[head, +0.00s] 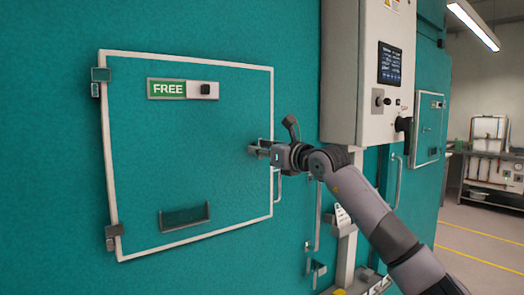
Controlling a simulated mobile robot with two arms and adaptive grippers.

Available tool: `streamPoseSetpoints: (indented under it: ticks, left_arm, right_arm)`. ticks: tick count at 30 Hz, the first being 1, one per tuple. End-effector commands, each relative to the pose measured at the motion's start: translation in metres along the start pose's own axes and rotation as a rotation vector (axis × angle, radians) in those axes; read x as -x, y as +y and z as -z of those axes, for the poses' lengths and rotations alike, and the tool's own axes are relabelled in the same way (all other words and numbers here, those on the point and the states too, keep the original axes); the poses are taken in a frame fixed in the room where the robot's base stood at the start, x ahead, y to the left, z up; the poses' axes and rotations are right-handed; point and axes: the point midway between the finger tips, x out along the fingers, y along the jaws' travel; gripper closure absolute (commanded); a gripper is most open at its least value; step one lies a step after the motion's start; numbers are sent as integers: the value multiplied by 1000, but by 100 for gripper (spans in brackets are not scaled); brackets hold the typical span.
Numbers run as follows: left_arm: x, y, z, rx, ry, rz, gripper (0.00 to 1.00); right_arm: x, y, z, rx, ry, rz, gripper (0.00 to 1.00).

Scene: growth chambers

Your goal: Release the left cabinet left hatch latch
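The hatch (140,140) is a teal panel with a pale frame, set in a teal cabinet wall, and looks closed. A green FREE sign (167,89) with a dark knob (206,89) is on its upper part. My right gripper (256,150) reaches in from the right to the hatch's right edge, at about mid-height. Its small fingertips overlap the latch area, so I cannot tell whether they are open or shut. The latch itself is mostly hidden behind the gripper. A pale handle (278,186) shows just below the gripper. My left gripper is out of view.
A white control box (345,75) with a dark screen (390,63) juts from the wall above my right arm. Pipes and brackets (317,215) run below it. A second hatch (430,130) and a workbench (490,168) are farther right. Space before the hatch's left side is clear.

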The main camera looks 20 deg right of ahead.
Motion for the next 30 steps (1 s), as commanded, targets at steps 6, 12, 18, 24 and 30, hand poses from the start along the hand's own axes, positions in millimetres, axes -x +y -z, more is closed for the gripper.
streamPoseSetpoints:
  ticks: [6,12,18,24,30]
  left_arm:
    - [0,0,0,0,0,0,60]
    - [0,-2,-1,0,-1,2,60]
    - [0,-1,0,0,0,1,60]
    - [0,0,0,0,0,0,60]
    - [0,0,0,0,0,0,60]
  right_arm:
    - [0,0,0,-1,-1,0,68]
    - [3,0,0,-1,-1,0,68]
    - [24,-1,0,1,-2,0,68]
    - [61,-1,0,2,-1,1,68]
    - [96,-1,1,1,0,2,68]
